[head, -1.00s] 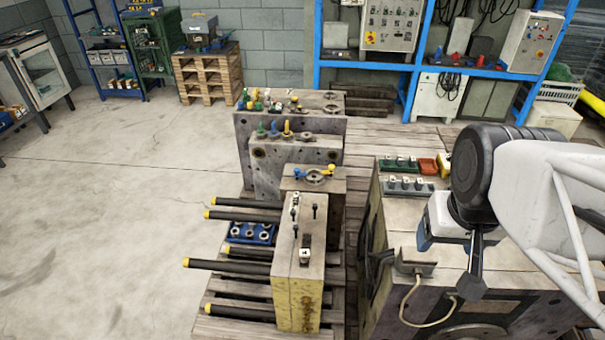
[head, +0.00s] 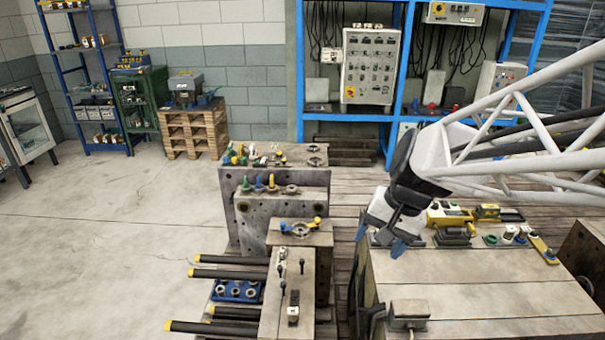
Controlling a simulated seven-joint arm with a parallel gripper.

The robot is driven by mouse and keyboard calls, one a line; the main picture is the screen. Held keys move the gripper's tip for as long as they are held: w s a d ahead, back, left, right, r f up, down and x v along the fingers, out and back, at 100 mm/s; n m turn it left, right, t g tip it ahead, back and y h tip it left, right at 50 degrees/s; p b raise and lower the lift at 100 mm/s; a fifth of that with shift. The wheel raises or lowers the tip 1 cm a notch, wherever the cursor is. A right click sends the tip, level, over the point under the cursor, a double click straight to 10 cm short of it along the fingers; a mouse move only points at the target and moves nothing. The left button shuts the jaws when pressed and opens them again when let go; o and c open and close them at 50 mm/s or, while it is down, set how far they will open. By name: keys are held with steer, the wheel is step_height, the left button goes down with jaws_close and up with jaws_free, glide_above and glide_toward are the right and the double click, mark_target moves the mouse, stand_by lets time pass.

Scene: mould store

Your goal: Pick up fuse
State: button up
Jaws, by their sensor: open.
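I cannot pick out the fuse for certain in the head view; the small parts are too tiny to tell apart. A small dark part with a white end (head: 293,311) lies on the narrow mould block in the front centre and could be a candidate. My gripper (head: 380,240) has blue fingertips that stand apart, and it is open with nothing visible between them. It points down near the rear left corner of the right-hand block, right of the narrow block. Its height above the surface is hard to judge.
The right-hand block (head: 465,285) carries a grey box (head: 409,312), a yellow device (head: 449,213), a yellow plate (head: 541,246) and small switch-like parts. Black rods with yellow ends (head: 230,274) stick out left of the central blocks. The floor at left is clear.

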steer(key=w+a+f+m+g+y, duration=0.1)
steer(key=w+a+f+m+y, duration=0.15)
steer(key=w, duration=0.45)
steer(key=w+a+f+m+y, duration=0.1)
steer(key=w+a+f, duration=0.25)
steer(key=w, duration=0.35)
steer(key=m+y, duration=0.5)
steer(key=m, duration=0.3)
glide_above(285, 250)
steer(key=s+d, duration=0.7)
steer(key=d, duration=0.1)
step_height(285, 250, down, 23)
steer(key=w+f+m, duration=0.1)
steer(key=w+f, duration=0.1)
steer(key=f, duration=0.3)
steer(key=w+a+f+m+t+y, duration=0.1)
steer(key=w+f+m, duration=0.1)
steer(key=f, duration=0.3)
steer(key=w+a+f+m+t, duration=0.1)
steer(key=w+f, duration=0.1)
steer(key=f, duration=0.3)
steer(key=shift+w+a+m, duration=0.2)
steer(key=shift+w+m, duration=0.15)
steer(key=shift+y, duration=0.25)
steer(key=shift+x, duration=1.3)
steer(key=shift+x, duration=2.55)
